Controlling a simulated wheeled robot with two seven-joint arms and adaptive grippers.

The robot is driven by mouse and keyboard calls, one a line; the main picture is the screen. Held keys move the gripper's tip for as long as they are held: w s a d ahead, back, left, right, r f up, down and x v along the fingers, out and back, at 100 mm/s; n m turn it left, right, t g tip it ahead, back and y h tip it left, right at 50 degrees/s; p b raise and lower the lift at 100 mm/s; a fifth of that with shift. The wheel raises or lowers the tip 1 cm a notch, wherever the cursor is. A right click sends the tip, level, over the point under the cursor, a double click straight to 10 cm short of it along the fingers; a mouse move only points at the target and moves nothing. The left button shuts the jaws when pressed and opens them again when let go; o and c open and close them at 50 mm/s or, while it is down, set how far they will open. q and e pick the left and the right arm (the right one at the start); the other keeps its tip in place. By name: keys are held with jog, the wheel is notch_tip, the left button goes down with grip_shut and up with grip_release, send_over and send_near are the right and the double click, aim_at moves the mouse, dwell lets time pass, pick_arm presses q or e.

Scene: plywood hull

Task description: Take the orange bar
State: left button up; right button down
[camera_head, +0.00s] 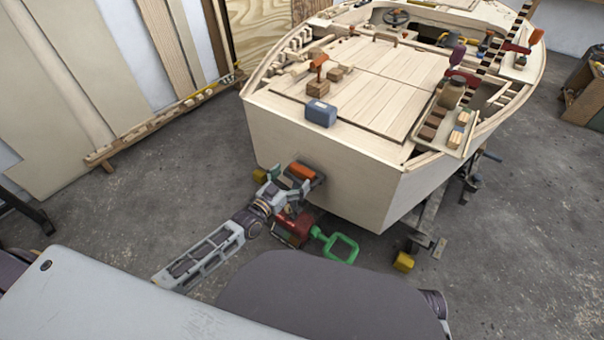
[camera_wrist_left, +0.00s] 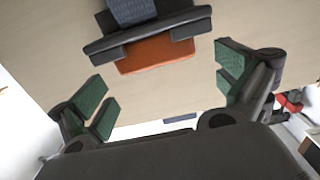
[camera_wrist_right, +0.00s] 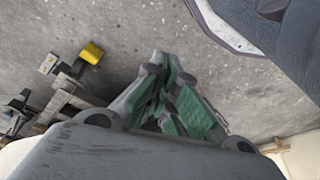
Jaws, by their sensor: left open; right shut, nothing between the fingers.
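The orange bar (camera_head: 302,170) sits at a dark bracket on the flat end panel of the plywood hull. In the left wrist view the bar (camera_wrist_left: 157,54) shows as an orange block against the black bracket (camera_wrist_left: 150,32), which partly hides it. My left gripper (camera_head: 290,180) is in front of the bar. In the left wrist view its green-padded fingers (camera_wrist_left: 165,88) are spread wide, empty, with the bar ahead and between their lines, apart from both. My right gripper (camera_wrist_right: 178,100) is shut and empty above the grey floor, away from the bar.
The hull (camera_head: 330,172) stands on a trestle, its deck carrying a blue box (camera_head: 321,111) and tools. Below my left gripper is a red object (camera_head: 293,228) near a green loop handle (camera_head: 341,247). Yellow blocks (camera_head: 404,262) lie low by the hull. Floor to the left is open.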

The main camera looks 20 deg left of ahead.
aim_at(299, 172)
jog(key=shift+s+f, duration=0.1)
jog(key=shift+s, duration=0.15)
pick_arm(q)
jog(key=shift+w, duration=0.1)
jog(key=b+x, duration=0.1)
jog(key=x, duration=0.2)
jog(key=shift+d+f, duration=0.15)
jog(key=shift+d, duration=0.1)
jog(key=shift+b+x, duration=0.35)
jog(key=shift+x, duration=0.45)
jog(key=shift+w, duration=0.2)
pick_arm(e)
jog(key=r, duration=0.2)
jog(key=shift+w+a+r, duration=0.25)
jog(key=shift+w+r, duration=0.05)
jog(key=shift+w, duration=0.1)
jog(key=shift+f, duration=0.1)
pick_arm(q)
jog(key=c, duration=0.9)
